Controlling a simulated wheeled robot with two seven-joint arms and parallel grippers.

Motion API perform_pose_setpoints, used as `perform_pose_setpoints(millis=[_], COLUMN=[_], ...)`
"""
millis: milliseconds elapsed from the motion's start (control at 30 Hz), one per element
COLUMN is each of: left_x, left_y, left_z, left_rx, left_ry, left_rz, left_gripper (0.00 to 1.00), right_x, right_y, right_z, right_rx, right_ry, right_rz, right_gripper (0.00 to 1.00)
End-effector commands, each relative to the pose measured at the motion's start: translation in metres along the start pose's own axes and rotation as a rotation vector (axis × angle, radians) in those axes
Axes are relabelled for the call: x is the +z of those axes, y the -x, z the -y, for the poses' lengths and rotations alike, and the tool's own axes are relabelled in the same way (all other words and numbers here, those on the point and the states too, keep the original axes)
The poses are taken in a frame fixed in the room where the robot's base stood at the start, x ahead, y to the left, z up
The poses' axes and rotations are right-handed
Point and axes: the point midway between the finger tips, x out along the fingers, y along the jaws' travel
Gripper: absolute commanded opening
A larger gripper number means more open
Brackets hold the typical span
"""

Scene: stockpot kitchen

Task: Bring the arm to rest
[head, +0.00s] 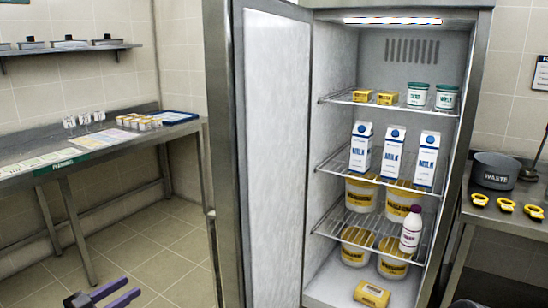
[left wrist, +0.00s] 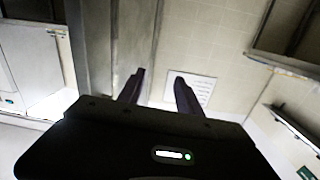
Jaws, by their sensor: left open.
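My left gripper (head: 110,293) shows at the bottom left of the head view, low over the tiled floor. Its two dark purple fingers are apart with nothing between them. In the left wrist view the same fingers (left wrist: 158,88) stand apart and empty, with a tiled wall and a pale notice beyond them. The gripper touches nothing that I can see. My right gripper is in neither view.
An open fridge (head: 335,200) holds cartons, tubs, jars and a bottle on wire shelves. Its door (head: 285,150) stands open. A steel table (head: 60,158) is at left. A counter (head: 500,215) with a grey pot (head: 495,172) is at right. Floor (head: 150,250) between table and fridge is clear.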

Motion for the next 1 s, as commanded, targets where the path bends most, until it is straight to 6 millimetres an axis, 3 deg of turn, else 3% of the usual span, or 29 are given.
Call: perform_pose_setpoints(millis=[233,367,500,700,867,1000], left_x=[0.056,0.114,0.18,0.235,0.249,0.243], left_y=[-0.008,-0.015,-0.012,0.012,0.046,0.081], left_z=[0.013,-0.014,-0.082,-0.203,-0.305,-0.382], left_rx=[-0.246,-0.377,-0.451,-0.448,-0.408,-0.368], left_ry=[0.142,0.311,0.51,0.733,0.87,0.95], left_rz=[0.097,0.247,0.469,0.778,1.02,1.203], left_gripper=[0.41,0.41,0.41,0.41,0.41,0.41], right_x=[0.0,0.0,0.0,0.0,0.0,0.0], right_y=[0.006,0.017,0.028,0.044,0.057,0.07], right_z=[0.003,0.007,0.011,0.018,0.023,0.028], right_rx=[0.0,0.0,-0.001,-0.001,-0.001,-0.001], right_ry=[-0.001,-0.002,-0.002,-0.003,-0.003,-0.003], right_rz=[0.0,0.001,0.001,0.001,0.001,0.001], right_gripper=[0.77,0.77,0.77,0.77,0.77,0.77])
